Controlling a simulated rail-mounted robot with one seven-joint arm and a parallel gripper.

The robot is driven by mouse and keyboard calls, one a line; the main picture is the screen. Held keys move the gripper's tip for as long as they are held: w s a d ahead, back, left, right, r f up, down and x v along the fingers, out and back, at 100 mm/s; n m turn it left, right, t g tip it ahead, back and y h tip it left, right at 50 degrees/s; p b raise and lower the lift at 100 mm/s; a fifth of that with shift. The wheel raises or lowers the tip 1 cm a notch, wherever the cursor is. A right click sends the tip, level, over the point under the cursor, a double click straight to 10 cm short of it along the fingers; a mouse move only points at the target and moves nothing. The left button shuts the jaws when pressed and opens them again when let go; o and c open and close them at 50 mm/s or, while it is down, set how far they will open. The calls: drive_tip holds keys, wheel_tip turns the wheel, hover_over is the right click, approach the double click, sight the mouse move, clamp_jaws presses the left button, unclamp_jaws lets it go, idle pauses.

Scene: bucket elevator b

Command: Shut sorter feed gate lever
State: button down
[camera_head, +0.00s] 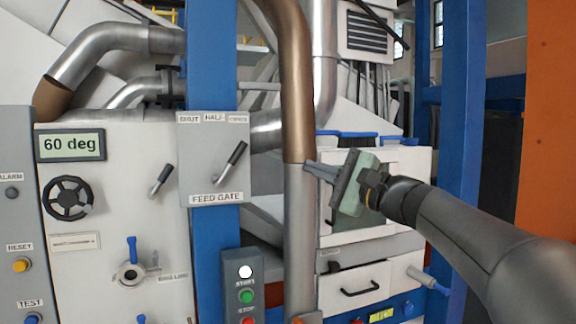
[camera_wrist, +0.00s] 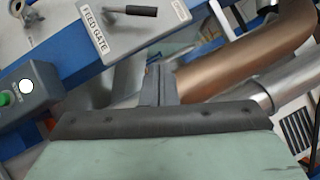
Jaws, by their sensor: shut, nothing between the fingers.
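The feed gate panel (camera_head: 212,130) is a grey plate on the blue post, with SHUT, HALF and OPEN labels along its top. Its black-handled lever (camera_head: 231,162) is tilted up to the right, toward OPEN. In the wrist view the panel (camera_wrist: 118,37) and lever (camera_wrist: 130,10) show at the top, beyond my fingers. My gripper (camera_head: 316,171) is shut and empty, to the right of the lever and apart from it, its fingers pointing left. The fingers also show in the wrist view (camera_wrist: 158,85). The lever is unobstructed in the head view.
A brown and silver vertical pipe (camera_head: 296,100) stands between the panel and my gripper in the picture. A START/STOP box (camera_head: 244,284) is below the panel. Left is a white cabinet with a handwheel (camera_head: 68,198) and another black lever (camera_head: 160,180).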

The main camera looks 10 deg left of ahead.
sight(230, 161)
drive_tip(key=s+p+x, duration=0.1)
drive_tip(key=p+x, duration=0.1)
drive_tip(key=x, duration=0.4)
drive_tip(key=s+a+p+x, duration=0.1)
drive_tip(key=p+x, duration=0.2)
drive_tip(key=x, duration=0.3)
drive_tip(key=shift+s+r, duration=0.3)
drive_tip(key=shift+r, duration=0.05)
drive_tip(key=shift+r, duration=0.1)
